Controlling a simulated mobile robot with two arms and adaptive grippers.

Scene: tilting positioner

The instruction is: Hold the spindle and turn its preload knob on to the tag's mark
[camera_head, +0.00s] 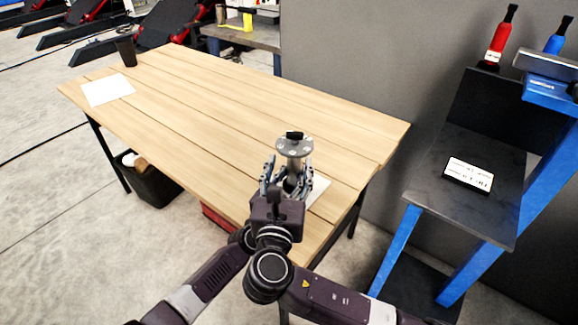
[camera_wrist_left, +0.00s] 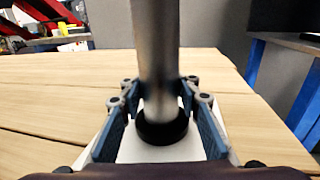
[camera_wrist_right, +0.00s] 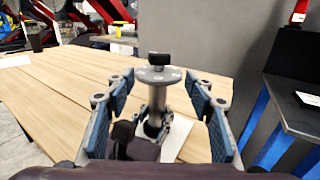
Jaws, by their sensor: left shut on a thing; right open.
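The spindle (camera_head: 294,148) stands upright at the table's near right corner, with a grey shaft and a round flange. Its black preload knob (camera_head: 294,135) sits on top of the flange; both also show in the right wrist view, knob (camera_wrist_right: 160,58). My left gripper (camera_wrist_left: 160,103) is shut on the spindle's shaft (camera_wrist_left: 157,60), above a black ring at its foot. My right gripper (camera_wrist_right: 158,90) is open, its fingers framing the spindle from a distance, not touching the knob. The grippers overlap in the head view. A small white card with dark print (camera_head: 469,175), possibly the tag, lies on the dark shelf.
The wooden table (camera_head: 220,120) is mostly bare, with a white sheet (camera_head: 108,90) and a dark cup (camera_head: 126,50) at its far left. White paper (camera_head: 319,190) lies by the spindle. A grey wall and a blue-legged stand (camera_head: 405,240) are at the right.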

